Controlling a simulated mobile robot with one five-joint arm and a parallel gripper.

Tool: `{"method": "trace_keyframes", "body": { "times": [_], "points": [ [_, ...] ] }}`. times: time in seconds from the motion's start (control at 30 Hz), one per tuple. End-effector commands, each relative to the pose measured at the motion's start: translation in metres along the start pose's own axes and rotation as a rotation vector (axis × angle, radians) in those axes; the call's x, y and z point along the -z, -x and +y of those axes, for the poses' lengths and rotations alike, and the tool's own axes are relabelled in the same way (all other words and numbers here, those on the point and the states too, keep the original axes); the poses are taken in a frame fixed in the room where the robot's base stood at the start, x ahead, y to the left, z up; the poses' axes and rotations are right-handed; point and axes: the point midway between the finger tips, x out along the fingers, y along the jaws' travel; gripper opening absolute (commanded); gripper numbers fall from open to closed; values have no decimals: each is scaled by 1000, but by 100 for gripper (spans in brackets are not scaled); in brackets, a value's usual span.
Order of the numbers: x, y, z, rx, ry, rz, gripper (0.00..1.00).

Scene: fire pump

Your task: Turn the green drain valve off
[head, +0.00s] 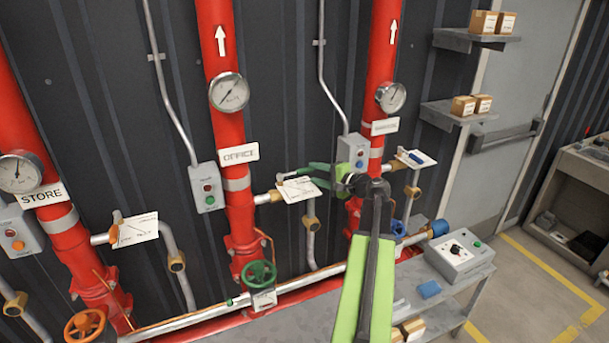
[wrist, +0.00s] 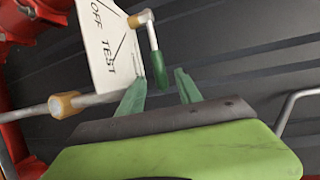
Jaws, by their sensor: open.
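The green drain valve has a short grey lever with a green grip (wrist: 158,70), turning on a tan hub (wrist: 141,19) beside a white plate (wrist: 100,50) marked OFF and TEST. The plate also shows in the head view (head: 299,190), on the side pipe of the middle red riser. My gripper (head: 313,173) reaches up to this valve from the lower right, its green fingers open. In the wrist view my gripper (wrist: 161,78) has a finger on either side of the grip's end. I cannot tell if either finger touches it. The lever is mostly hidden in the head view.
A green handwheel (head: 258,275) sits lower on the OFFICE riser (head: 222,125). An orange drain valve (head: 114,232) is at left, a blue one (head: 416,157) at right. A grey bench with a control box (head: 459,256) stands at lower right. Grey conduits run along the wall.

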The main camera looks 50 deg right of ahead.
Motion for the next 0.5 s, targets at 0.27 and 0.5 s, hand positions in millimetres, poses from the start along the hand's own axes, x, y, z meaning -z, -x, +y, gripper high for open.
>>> {"method": "trace_keyframes", "body": {
  "times": [0.27,0.5],
  "points": [
    [1,-49,1,-1,0,-1,41],
    [-1,-56,0,-1,0,-1,41]
  ]
}}
